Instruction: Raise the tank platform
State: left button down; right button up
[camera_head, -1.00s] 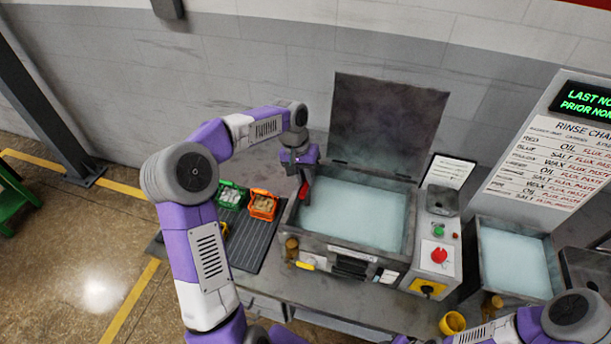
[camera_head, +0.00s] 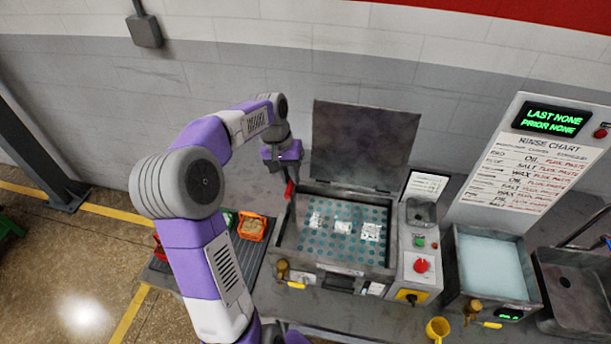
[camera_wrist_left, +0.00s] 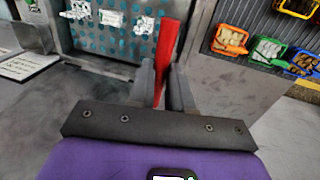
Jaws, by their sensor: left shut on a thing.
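The tank platform (camera_head: 327,247) is a perforated plate with teal holes, showing at the top of the open tank (camera_head: 285,240) in the head view. Several small whitish pieces (camera_head: 341,227) lie on it. The wrist view also shows the platform (camera_wrist_left: 110,45). My left gripper (camera_head: 288,178) is at the tank's back left side, shut on a red lever (camera_head: 290,189). In the wrist view the red lever (camera_wrist_left: 167,50) stands between the two fingers (camera_wrist_left: 161,85). My right gripper is not in view.
The tank's lid (camera_head: 362,145) stands open behind it. A control panel with a red knob (camera_head: 421,265) is to its right, then a second tank of pale liquid (camera_head: 490,265). An orange basket (camera_head: 252,227) sits on the left. A yellow cup (camera_head: 437,328) is in front.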

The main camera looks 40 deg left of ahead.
pick_arm(q)
jog(key=shift+w+a+r, duration=0.1)
jog(key=shift+a+r, duration=0.05)
jog(key=shift+r, duration=0.2)
jog(key=c, duration=1.5)
grip_release()
jog(key=o, duration=0.4)
jog(key=shift+o, duration=0.2)
jog(key=shift+f, duration=0.1)
notch_tip(320, 180, up, 7)
jog(key=s+a, duration=0.1)
jog(key=shift+r, duration=0.2)
